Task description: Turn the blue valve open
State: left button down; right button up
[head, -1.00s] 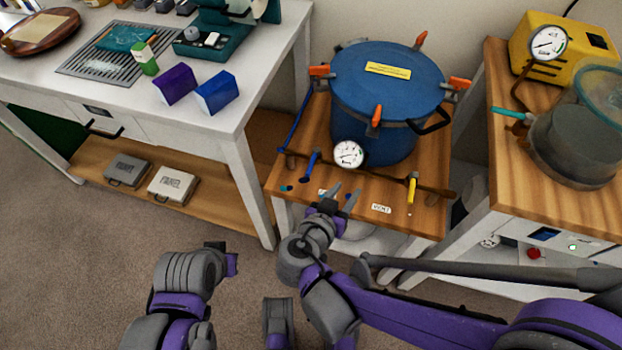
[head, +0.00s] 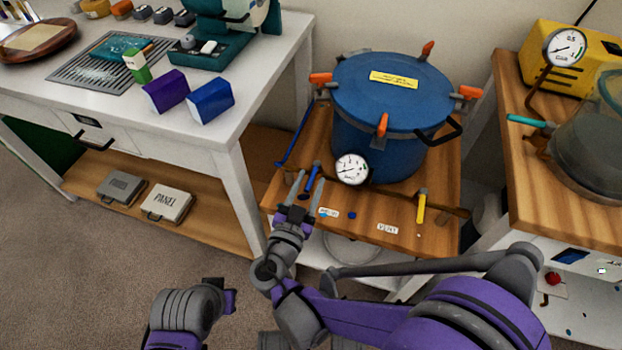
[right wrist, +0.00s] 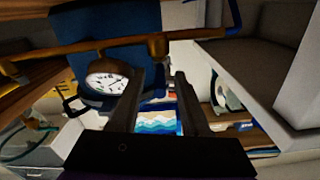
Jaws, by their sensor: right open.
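The blue valve (head: 313,178) has a short blue lever on the pipe at the front of the blue pot (head: 385,95), left of the round gauge (head: 351,169). My right gripper (head: 308,186) is open, its two fingers pointing toward the pot. In the head view the blue lever shows between or just behind the fingers; I cannot tell whether they touch it.
A yellow valve lever (head: 421,206) stands at the pipe's right part. Orange clamps ring the pot's lid. A white workbench (head: 225,130) is at the left. A wooden-topped stand (head: 510,165) with a yellow pump (head: 580,55) is at the right. Carpet lies in front.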

jog(key=shift+w+d, duration=0.2)
jog(key=shift+w, duration=0.5)
grip_shut()
dwell(1.0)
